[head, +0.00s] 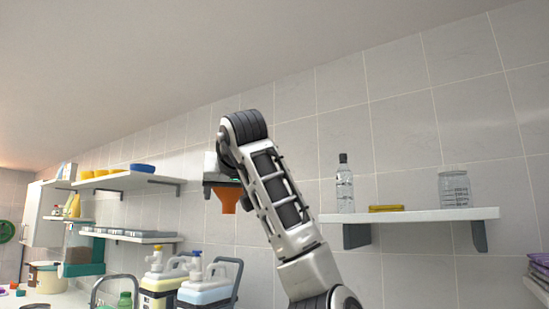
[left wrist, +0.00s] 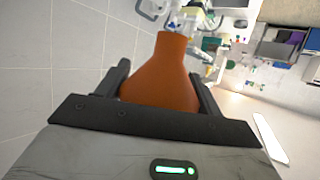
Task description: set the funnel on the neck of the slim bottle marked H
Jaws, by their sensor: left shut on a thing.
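The orange funnel (head: 228,199) hangs in my left gripper (head: 222,182), spout down, high in front of the tiled wall. In the left wrist view the funnel (left wrist: 168,75) sits between the two dark fingers of my left gripper (left wrist: 162,90), which are shut on it. A slim clear bottle (head: 345,192) with a dark top stands upright on the right wall shelf, well to the right of the funnel and apart from it. I cannot read a letter H on any bottle. My right gripper is not in view.
The right shelf (head: 420,216) also holds a yellow flat item (head: 386,208) and a clear graduated jar (head: 453,189). Left shelves hold bowls (head: 142,168) and trays. Jugs (head: 205,285) stand low at the left. My arm crosses the middle, left of the right shelf.

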